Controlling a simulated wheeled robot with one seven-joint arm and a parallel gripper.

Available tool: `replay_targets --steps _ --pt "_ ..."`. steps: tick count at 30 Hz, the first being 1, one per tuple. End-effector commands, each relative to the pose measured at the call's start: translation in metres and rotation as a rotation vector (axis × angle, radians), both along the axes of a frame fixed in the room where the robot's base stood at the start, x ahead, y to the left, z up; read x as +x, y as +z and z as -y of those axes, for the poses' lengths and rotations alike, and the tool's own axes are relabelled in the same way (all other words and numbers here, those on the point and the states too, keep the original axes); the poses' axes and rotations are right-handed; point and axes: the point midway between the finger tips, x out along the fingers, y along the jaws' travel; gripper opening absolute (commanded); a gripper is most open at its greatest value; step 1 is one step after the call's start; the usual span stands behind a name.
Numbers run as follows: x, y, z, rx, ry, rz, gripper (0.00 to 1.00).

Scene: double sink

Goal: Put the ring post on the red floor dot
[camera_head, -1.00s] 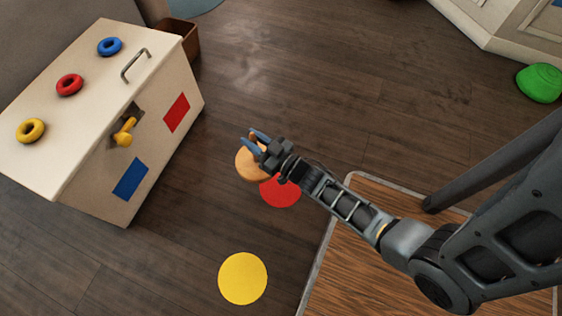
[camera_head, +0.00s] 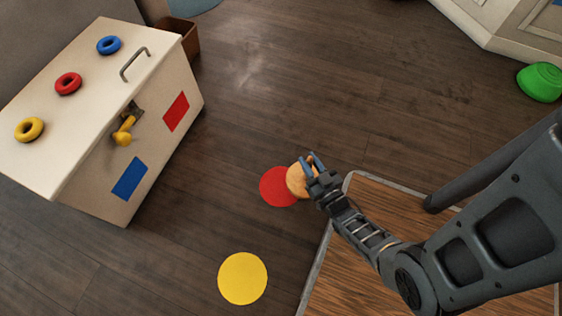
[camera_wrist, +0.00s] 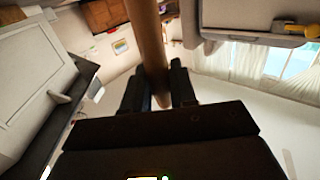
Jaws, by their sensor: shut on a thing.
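The ring post is a light wooden round base (camera_head: 297,181) with an upright pole; the pole (camera_wrist: 147,40) runs up between my fingers in the wrist view. My gripper (camera_head: 311,165) is shut on the pole. In the head view the post's base overlaps the right edge of the red floor dot (camera_head: 274,187). I cannot tell whether the base touches the floor. My gripper hides part of the base and most of the pole.
A white chest (camera_head: 90,120) with yellow, red and blue rings (camera_head: 68,84) on top stands at left. A yellow floor dot (camera_head: 242,279) lies below the red one. A wooden platform (camera_head: 345,270) is at lower right. A green object (camera_head: 541,82) sits at far right.

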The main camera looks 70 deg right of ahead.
Motion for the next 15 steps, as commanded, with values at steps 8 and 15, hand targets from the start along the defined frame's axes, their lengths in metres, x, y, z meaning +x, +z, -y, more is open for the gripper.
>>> replay_targets --steps 8,15 --pt "0.053 -0.037 -0.007 -0.002 -0.001 0.004 0.0" --pt "0.083 -0.053 -0.014 -0.003 0.001 0.002 0.0"
